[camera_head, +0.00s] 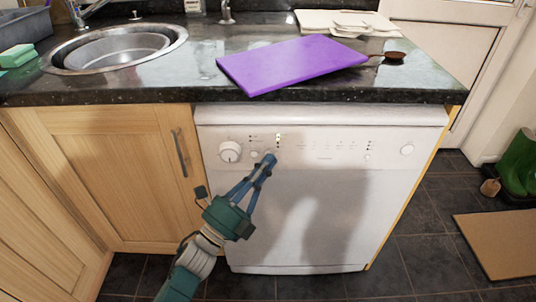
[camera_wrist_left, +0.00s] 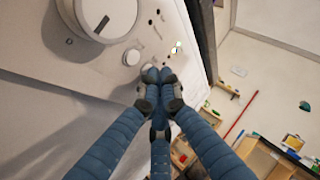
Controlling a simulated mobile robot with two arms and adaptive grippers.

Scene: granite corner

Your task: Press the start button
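The white appliance (camera_head: 325,215) stands under the counter with a control panel along its top. The panel has a large round dial (camera_head: 229,152) at the left, a small round button (camera_head: 254,154) right of it, and another round control (camera_head: 407,150) at the far right. I cannot read which one is the start button. My left gripper (camera_head: 268,159) is at the panel just right of the small button, its fingertips together and empty. In the left wrist view the dial (camera_wrist_left: 105,16) and small button (camera_wrist_left: 132,57) sit left of the closed fingertips (camera_wrist_left: 158,75). Contact cannot be told. My right gripper is not in view.
A wooden cupboard (camera_head: 105,175) is at the left. Green boots (camera_head: 518,165) stand on the right.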

